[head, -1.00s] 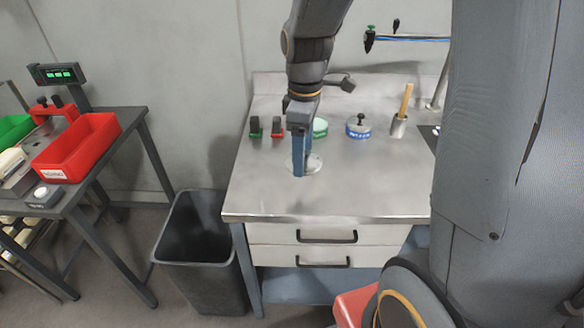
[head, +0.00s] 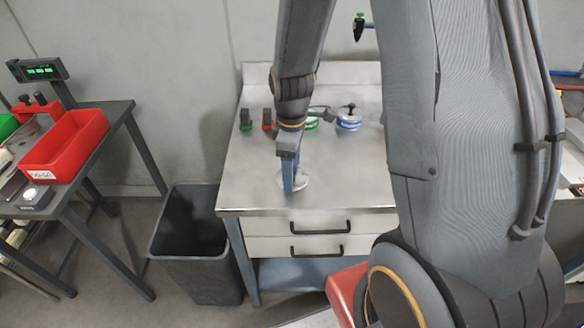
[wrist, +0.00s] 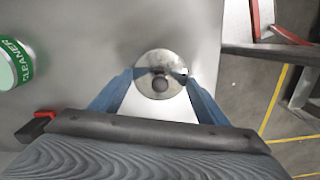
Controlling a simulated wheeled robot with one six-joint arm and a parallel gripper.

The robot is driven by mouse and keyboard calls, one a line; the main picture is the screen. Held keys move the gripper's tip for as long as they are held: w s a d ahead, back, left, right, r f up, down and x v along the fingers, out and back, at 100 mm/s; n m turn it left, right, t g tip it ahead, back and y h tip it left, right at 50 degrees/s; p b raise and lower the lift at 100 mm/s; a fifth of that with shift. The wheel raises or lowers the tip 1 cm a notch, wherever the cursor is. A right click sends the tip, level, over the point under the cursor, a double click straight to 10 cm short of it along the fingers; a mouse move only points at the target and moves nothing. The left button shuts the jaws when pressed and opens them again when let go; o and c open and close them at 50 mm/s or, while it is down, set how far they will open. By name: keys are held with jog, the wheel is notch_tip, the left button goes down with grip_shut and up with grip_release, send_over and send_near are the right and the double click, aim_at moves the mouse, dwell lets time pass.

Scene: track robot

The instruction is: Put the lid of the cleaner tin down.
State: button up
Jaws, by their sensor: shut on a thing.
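The lid, a round silvery disc with a dark knob (wrist: 160,72), is between my gripper's blue fingers (wrist: 160,79) in the wrist view, fingers at either side of its rim. In the head view the lid (head: 303,182) shows partly behind my gripper (head: 289,180), low over the front part of the steel bench top. I cannot tell whether it touches the bench. The cleaner tin (wrist: 8,62), with a green label, stands at the left of the wrist view. In the head view the green tin (head: 312,123) is farther back, partly hidden by my arm.
A blue-labelled tin (head: 349,122) with a black knob stands right of the green one. Bare bench top (head: 250,180) lies left of my gripper. A dark bin (head: 195,240) stands beside the bench.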

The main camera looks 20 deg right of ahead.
jog(key=shift+f, duration=0.25)
jog(key=o, duration=1)
notch_tip(320, 180, up, 11)
jog(key=b, duration=0.2)
jog(key=shift+s+d+f+m+t, duration=0.15)
jog(key=shift+s+f+m, duration=0.3)
jog(key=shift+s+m, duration=1.35)
jog(key=shift+s+a+f+m+t, duration=0.1)
jog(key=shift+s+f+m+t, duration=0.25)
jog(key=shift+s+m, duration=1.45)
jog(key=shift+s+d+f+m+t, duration=0.1)
jog(key=shift+s+f+m, duration=0.4)
jog(key=shift+s+m, duration=1.25)
jog(key=shift+w+m, duration=0.55)
jog(key=shift+w, duration=0.05)
